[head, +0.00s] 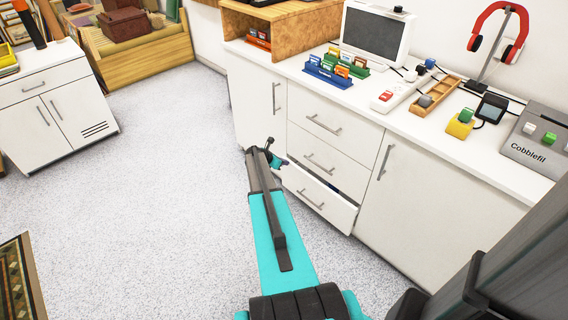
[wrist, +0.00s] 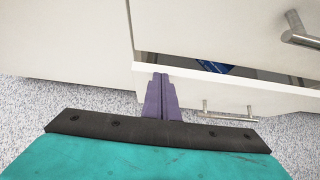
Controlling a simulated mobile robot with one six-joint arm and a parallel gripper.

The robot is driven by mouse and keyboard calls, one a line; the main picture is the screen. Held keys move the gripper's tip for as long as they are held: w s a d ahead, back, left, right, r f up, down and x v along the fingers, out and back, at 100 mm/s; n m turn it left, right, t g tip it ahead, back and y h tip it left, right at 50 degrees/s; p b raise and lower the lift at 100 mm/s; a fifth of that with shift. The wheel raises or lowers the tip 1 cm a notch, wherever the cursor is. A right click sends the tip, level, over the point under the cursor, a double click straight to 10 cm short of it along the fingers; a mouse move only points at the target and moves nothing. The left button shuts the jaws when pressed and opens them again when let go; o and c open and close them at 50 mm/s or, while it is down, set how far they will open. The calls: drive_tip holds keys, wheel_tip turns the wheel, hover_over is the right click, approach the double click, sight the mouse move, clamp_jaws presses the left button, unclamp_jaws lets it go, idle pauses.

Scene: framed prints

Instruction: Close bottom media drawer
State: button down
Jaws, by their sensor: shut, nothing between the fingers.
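The bottom media drawer (head: 330,207) of the white cabinet is partly open in the head view. Its front panel stands out from the drawers above and has a horizontal bar handle. In the wrist view its front (wrist: 230,92) runs rightward from the fingers, with a dark gap behind its top edge and a blue item inside. My gripper (head: 281,164) is at the left end of this drawer. Its purple fingers (wrist: 160,78) are together and empty, overlapping the left end of the drawer front in the picture. I cannot tell whether they touch it.
Two shut drawers (head: 330,122) sit above, with shut cabinet doors on both sides (head: 420,215). The countertop holds a monitor (head: 375,32), red headphones (head: 500,25) and a grey box (head: 540,137). The speckled floor (head: 180,190) left of my arm is clear. A rug (head: 18,280) lies lower left.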

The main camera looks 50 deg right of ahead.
drive_tip(key=shift+w+a, duration=0.15)
drive_tip(key=shift+a, duration=0.05)
drive_tip(key=a+f+p+v, duration=0.1)
drive_tip(key=f+v, duration=0.1)
drive_tip(key=v, duration=1.1)
drive_tip(key=shift+a, duration=0.35)
